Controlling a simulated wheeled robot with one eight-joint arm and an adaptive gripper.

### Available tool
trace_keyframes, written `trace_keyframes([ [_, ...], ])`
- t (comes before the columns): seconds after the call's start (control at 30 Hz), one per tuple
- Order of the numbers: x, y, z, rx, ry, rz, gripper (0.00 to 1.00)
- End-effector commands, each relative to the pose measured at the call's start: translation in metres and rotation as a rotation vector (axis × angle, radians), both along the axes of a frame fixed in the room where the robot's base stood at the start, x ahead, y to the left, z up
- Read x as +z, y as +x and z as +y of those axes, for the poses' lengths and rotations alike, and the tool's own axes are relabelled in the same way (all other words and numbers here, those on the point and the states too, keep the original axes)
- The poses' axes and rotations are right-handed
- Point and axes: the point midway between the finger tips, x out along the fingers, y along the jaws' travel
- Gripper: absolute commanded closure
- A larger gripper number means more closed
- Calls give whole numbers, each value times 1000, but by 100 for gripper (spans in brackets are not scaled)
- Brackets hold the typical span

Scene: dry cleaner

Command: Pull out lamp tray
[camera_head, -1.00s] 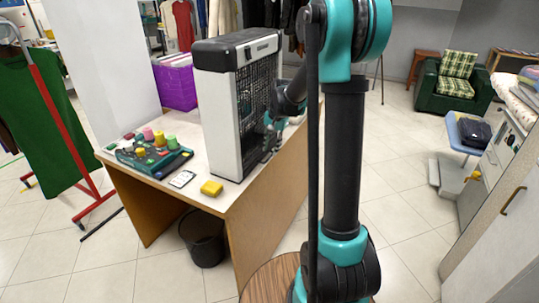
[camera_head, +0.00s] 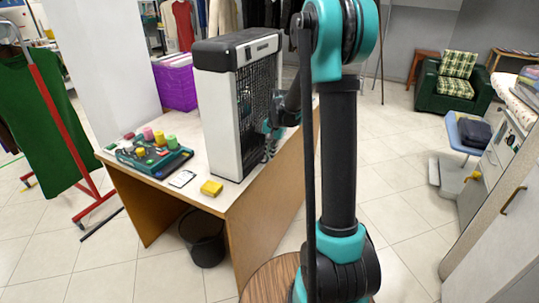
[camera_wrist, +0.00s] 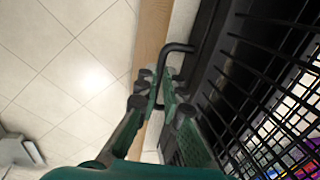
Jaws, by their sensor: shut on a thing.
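A tall white and black unit (camera_head: 218,115) with a mesh front stands upright on the table. In the wrist view, a black bent handle (camera_wrist: 178,47) sticks out from the unit's black frame, beside its wire grid (camera_wrist: 265,85). My gripper (camera_wrist: 163,92) is shut on this handle, its fingers on either side of the bar. In the head view my gripper (camera_head: 270,135) is at the mesh side of the unit, partly hidden by my arm. A lamp tray itself is not clearly distinguishable behind the grid.
The table (camera_head: 215,200) also holds a teal tray with colored spools (camera_head: 153,153), a white card (camera_head: 182,179) and a yellow block (camera_head: 212,188). A purple crate (camera_head: 176,87) stands behind. A dark bin (camera_head: 205,240) is below.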

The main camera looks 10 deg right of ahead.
Motion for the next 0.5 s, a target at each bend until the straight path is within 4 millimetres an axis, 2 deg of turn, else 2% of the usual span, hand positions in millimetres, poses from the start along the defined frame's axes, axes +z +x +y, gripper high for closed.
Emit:
trace_keyframes([
  [0.33,0,-1,-2,-1,0,0,100],
  [0.43,0,-9,-13,-2,-1,0,100],
  [0.5,0,-19,-28,-5,-1,0,100],
])
